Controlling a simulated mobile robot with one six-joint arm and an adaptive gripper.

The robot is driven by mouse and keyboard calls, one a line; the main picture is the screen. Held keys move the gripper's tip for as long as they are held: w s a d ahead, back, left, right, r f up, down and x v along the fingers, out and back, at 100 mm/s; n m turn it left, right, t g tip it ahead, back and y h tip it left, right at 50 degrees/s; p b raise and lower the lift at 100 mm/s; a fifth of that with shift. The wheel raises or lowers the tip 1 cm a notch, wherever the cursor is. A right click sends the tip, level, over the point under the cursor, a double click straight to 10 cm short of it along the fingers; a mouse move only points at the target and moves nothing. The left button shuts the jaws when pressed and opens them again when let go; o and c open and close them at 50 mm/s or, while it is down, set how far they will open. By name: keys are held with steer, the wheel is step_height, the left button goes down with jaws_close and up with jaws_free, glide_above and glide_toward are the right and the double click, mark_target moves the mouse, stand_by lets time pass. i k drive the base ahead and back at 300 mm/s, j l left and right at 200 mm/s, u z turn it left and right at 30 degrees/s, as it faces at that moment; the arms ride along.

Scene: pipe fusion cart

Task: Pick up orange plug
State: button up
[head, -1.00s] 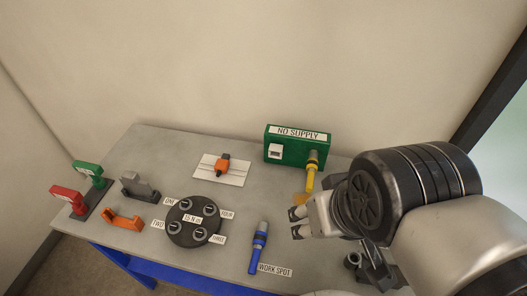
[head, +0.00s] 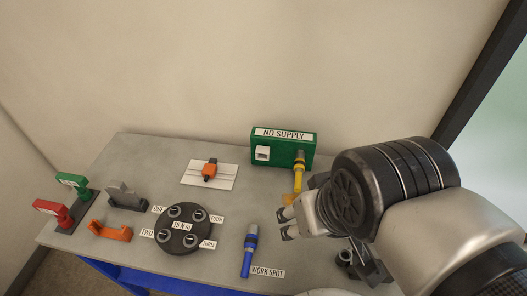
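The orange plug (head: 209,170), with dark ends, lies on a white card (head: 222,184) near the back middle of the grey table. My gripper (head: 284,224) is over the right part of the table, to the right of and nearer than the plug, and well apart from it. Its two fingertips point left with a gap between them, and nothing shows in the gap. An orange bracket-like piece (head: 109,231) lies at the front left of the table.
A green "NO SUPPLY" box (head: 287,151) stands behind my gripper, with a yellow connector (head: 298,180) at its right. A round dark holder (head: 177,245) with several sockets sits mid-table. A blue connector (head: 248,252) stands by the "WORK SPOT" label (head: 268,273). Red and green tags (head: 58,209) stand left.

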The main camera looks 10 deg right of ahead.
mark_target(209, 170)
steer(key=i+j, duration=0.15)
steer(key=j, duration=0.4)
steer(key=i+j+z, duration=0.1)
steer(key=j, duration=0.5)
steer(key=i+j+z, duration=0.1)
steer(key=j, duration=0.45)
steer(key=i+j, duration=0.1)
steer(key=j, duration=0.5)
steer(key=i+j+z, duration=0.1)
steer(key=j, duration=0.5)
